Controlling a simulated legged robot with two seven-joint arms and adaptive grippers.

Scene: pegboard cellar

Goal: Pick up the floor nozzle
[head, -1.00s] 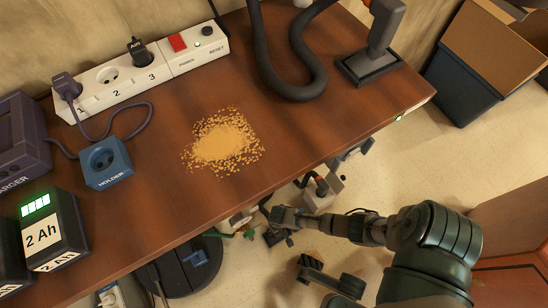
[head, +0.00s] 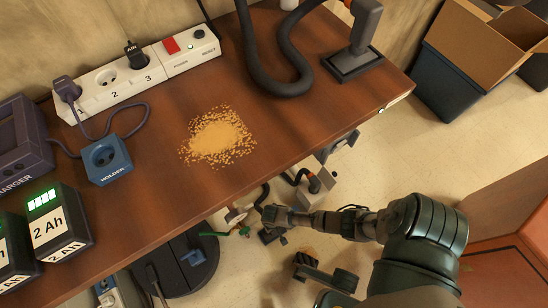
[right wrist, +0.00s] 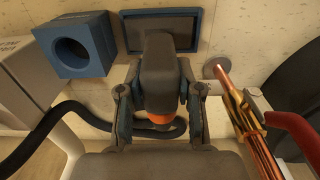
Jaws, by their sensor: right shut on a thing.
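My right gripper (head: 268,216) is low, just beyond the bench's front edge. In the right wrist view my right gripper (right wrist: 160,108) has a finger on each side of the floor nozzle (right wrist: 160,72), a dark grey piece with an orange band at its near end, and is shut on it. A dark rectangle with a blue rim (right wrist: 158,28) lies behind its far end; I cannot tell whether they are joined. In the head view the held piece is too small to make out clearly. My left gripper is out of view.
The wooden bench (head: 255,165) carries a power strip (head: 135,75), crumbs (head: 218,137), a black hose (head: 268,75) and a grey upright tool (head: 357,45). A blue block with a round hole (right wrist: 80,45), a black hose (right wrist: 45,135) and copper-coloured rods (right wrist: 255,135) are near my right gripper.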

